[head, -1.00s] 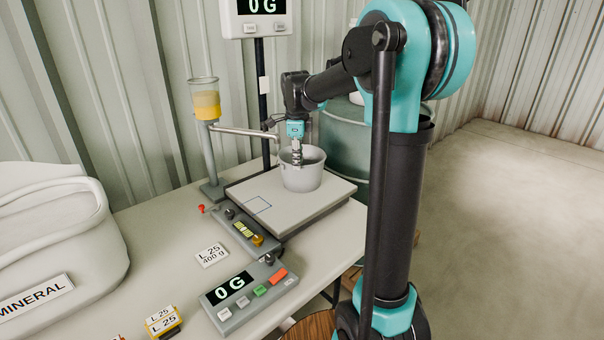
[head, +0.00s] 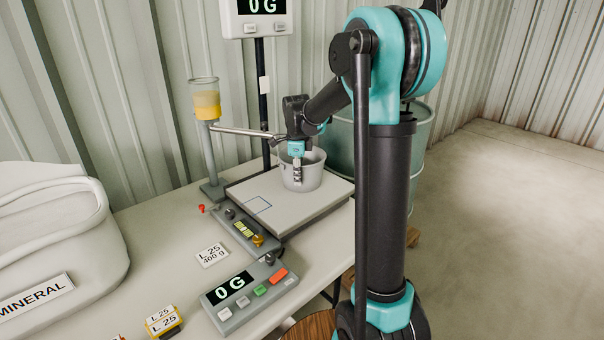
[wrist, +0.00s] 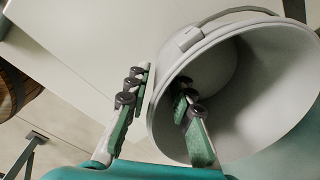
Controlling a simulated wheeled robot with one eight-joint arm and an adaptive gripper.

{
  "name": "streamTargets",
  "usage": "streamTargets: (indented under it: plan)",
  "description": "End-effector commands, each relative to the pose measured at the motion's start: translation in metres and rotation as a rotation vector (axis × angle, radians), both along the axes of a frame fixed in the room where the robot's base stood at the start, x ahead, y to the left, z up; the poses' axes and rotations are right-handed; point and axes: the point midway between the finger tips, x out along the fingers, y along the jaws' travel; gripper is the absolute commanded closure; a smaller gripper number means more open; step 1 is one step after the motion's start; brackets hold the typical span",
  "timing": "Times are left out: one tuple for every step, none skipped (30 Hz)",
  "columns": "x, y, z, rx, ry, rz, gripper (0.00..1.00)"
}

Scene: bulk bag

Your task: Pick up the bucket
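The bucket (head: 313,181) is light grey and stands upright on the scale's platform (head: 296,207). Its open mouth and carry handle show in the wrist view, where the bucket (wrist: 265,85) fills the right side. My gripper (head: 297,178) is low at the bucket's front-left wall. In the wrist view my gripper (wrist: 161,90) has one finger outside the wall and the other inside the mouth. The fingers are apart with the rim between them, and a gap shows on at least one side. Fingertip contact is not clear.
A dispenser (head: 206,105) with yellow contents stands behind left, its thin arm reaching toward the bucket. A control box (head: 245,295) reads 0 G, as does the tall display (head: 262,6). A white bulk bag (head: 60,235) lies left. A drum (head: 420,135) stands behind right.

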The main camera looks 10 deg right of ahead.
Motion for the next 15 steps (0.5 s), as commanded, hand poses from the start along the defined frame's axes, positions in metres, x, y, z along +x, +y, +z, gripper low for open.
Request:
streamTargets:
  plan:
    - [0.0,0.0,0.0001,0.0,0.0,0.0,0.87]
    - [-0.0001,0.0,0.0001,0.0,0.0,0.0,0.91]
    - [0.0,0.0,0.0001,0.0,0.0,0.0,0.96]
    - [0.0,0.0,0.0001,0.0,0.0,0.0,0.99]
    - [0.0,0.0,0.0002,0.0,0.0,0.0,1.0]
    - [0.0,0.0,0.0002,0.0,0.0,0.0,1.0]
    - [0.0,0.0,0.0002,0.0,0.0,0.0,1.0]
    - [0.0,0.0,0.0002,0.0,0.0,0.0,1.0]
    - [0.0,0.0,0.0002,0.0,0.0,0.0,1.0]
    - [0.0,0.0,0.0002,0.0,0.0,0.0,1.0]
    - [0.0,0.0,0.0002,0.0,0.0,0.0,1.0]
    - [0.0,0.0001,0.0002,0.0,0.0,0.0,1.0]
    - [0.0,0.0,0.0004,0.0,0.0,0.0,1.0]
    - [0.0,0.0,0.0004,0.0,0.0,0.0,1.0]
    - [0.0,0.0,0.0004,0.0,0.0,0.0,1.0]
